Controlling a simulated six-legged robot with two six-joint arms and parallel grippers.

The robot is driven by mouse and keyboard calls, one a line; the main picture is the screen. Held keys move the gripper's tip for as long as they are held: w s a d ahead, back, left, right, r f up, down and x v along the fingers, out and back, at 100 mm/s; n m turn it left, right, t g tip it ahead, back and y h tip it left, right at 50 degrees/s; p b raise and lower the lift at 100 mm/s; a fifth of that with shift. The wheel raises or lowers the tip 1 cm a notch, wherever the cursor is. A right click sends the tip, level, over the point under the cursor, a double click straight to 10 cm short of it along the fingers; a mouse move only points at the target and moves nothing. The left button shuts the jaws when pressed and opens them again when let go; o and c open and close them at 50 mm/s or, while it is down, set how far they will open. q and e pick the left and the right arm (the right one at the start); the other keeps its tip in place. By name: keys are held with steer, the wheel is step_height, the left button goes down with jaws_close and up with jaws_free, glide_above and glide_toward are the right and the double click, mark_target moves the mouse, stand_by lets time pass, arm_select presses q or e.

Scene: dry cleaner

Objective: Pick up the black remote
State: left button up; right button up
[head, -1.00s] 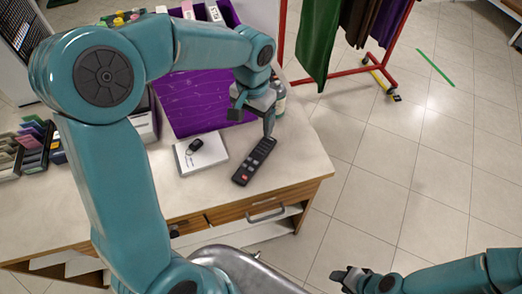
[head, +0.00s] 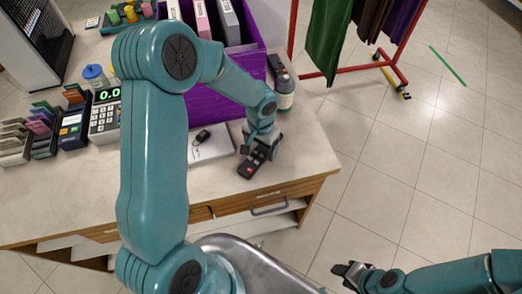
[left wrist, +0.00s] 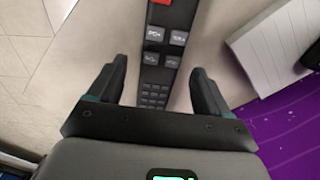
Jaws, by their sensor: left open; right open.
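The black remote (head: 250,168) lies on the counter close to its front edge, partly hidden by my left gripper in the head view. My left gripper (head: 262,146) is open and low over the remote. In the left wrist view, the remote (left wrist: 160,60) runs between the two spread fingers (left wrist: 160,85), with its red button at the top and its keypad near the gripper. A gap shows on each side of it. My right gripper (head: 350,272) is open and empty, away from the counter above the floor.
A white box or booklet (head: 207,148) with a black key fob (head: 202,136) on it lies just left of the remote. A purple crate (head: 212,108) with binders and a bottle (head: 282,85) stand behind. The counter (head: 90,195) is clear at the front left.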

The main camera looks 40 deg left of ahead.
arm_select(q)
steer(key=shift+w+f, duration=0.15)
steer(key=shift+f, duration=0.5)
steer(key=c, duration=1.2)
steer(key=shift+c, duration=0.2)
steer(key=shift+r, duration=0.15)
